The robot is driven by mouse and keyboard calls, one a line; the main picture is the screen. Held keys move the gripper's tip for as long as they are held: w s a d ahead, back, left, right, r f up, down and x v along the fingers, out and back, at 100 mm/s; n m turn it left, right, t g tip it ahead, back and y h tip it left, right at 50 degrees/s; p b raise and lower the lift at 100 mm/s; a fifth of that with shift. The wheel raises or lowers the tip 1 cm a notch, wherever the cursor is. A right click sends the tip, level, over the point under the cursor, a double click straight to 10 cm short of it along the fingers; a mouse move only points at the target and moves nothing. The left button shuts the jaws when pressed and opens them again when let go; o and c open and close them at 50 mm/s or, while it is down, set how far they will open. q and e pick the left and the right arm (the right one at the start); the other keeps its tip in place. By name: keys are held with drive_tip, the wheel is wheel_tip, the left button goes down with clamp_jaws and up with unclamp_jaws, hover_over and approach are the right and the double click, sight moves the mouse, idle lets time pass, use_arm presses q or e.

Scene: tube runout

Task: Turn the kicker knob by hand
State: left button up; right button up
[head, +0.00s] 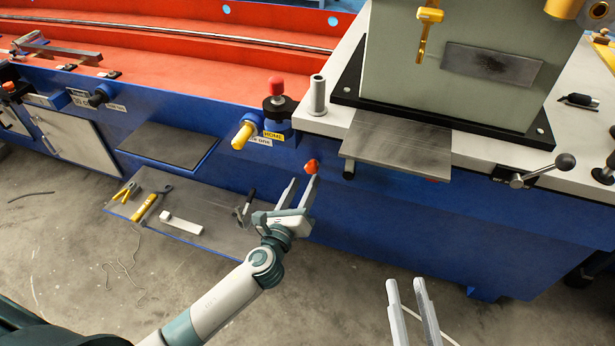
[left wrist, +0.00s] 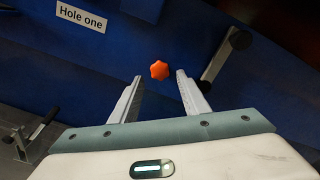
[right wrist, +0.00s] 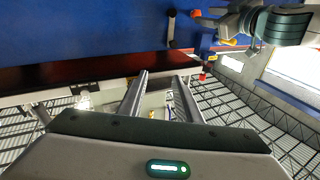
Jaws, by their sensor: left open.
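An orange star-shaped knob (head: 310,166) sits on the blue front face of the machine, below the grey plate. No label reading kicker is legible beside it. In the left wrist view the knob (left wrist: 160,70) appears between and just beyond my left fingertips. My left gripper (head: 304,180) is open and points at the knob. I see no finger closed on it, and cannot tell the exact remaining gap in depth. My right gripper (head: 405,282) is open and empty, low in front of the machine and away from the knob.
A yellow-tipped plunger (head: 243,135) and a red-capped post (head: 276,88) stand left of the knob. The grey plate (head: 396,152) juts out above right. A low shelf (head: 210,228) holds pliers (head: 126,192) and other tools. A "Hole one" label (left wrist: 81,16) is nearby.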

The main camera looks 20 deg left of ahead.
sight(310, 170)
use_arm(q)
drive_tip(key=shift+w, duration=0.55)
drive_tip(key=shift+w+b, duration=0.45)
drive_tip(key=shift+w, duration=0.85)
use_arm(e)
drive_tip(key=r+t, duration=0.1)
drive_tip(key=s+r, duration=0.1)
drive_tip(key=r, duration=0.1)
drive_tip(key=shift+s+a+r+t+y, duration=0.1)
drive_tip(key=shift+a+r+t+y, duration=0.05)
drive_tip(key=shift+t+y, duration=0.2)
drive_tip(key=shift+r, duration=0.1)
use_arm(q)
drive_tip(key=shift+c, duration=0.7)
drive_tip(key=c, duration=0.7)
